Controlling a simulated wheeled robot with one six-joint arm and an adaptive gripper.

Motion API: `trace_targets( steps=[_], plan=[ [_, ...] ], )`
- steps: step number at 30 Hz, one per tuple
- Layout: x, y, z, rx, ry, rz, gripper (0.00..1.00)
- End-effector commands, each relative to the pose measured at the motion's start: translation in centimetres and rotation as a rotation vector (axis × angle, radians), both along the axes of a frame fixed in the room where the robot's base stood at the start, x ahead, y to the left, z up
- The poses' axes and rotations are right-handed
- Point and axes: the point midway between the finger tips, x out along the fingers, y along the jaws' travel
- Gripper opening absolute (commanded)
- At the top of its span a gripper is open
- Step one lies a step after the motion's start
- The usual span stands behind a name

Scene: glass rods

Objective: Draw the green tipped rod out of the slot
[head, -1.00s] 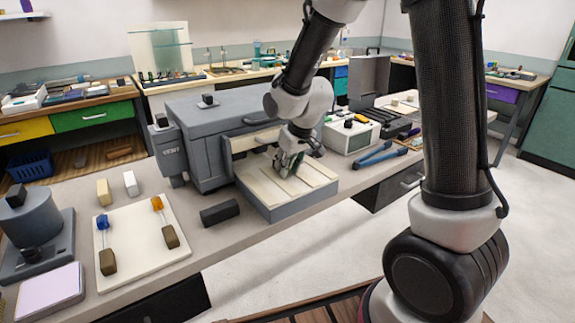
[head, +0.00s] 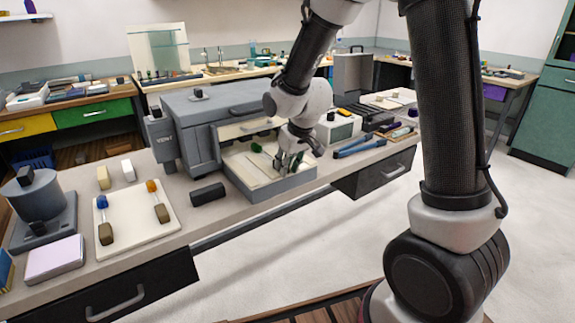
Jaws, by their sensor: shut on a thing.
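The green tipped rod shows its green tip (head: 256,147) over the light, slotted top of the grey box tray (head: 268,194). Its thin shaft runs from the tip toward my gripper (head: 287,166), which is shut on its other end. My gripper is over the right part of the tray. The fingers hide the held end, and I cannot tell whether the shaft still lies within a slot or just above it.
A white board (head: 145,232) at left holds a blue tipped rod (head: 102,203) and an orange tipped rod (head: 152,187). A black block (head: 208,194) lies left of the tray. Blue pliers (head: 358,147) and a white device (head: 338,127) are at right.

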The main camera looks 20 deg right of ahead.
Motion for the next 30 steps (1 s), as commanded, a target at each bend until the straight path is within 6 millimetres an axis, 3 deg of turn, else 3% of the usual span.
trace_targets(
  steps=[8, 9, 12, 23, 30],
  plan=[
    [0.0, 0.0, 0.0, 0.0, 0.001, 0.0, 0.0],
    [0.0, 0.0, 0.0, 0.0, 0.001, 0.0, 0.32],
    [0.0, 0.0, 0.0, 0.0, 0.001, 0.0, 0.5],
    [-0.1, 0.0, 0.3, 0.0, -0.001, 0.0, 0.5],
    [-1.3, -0.5, 3.8, 0.001, -0.005, 0.001, 0.5]
  ],
)
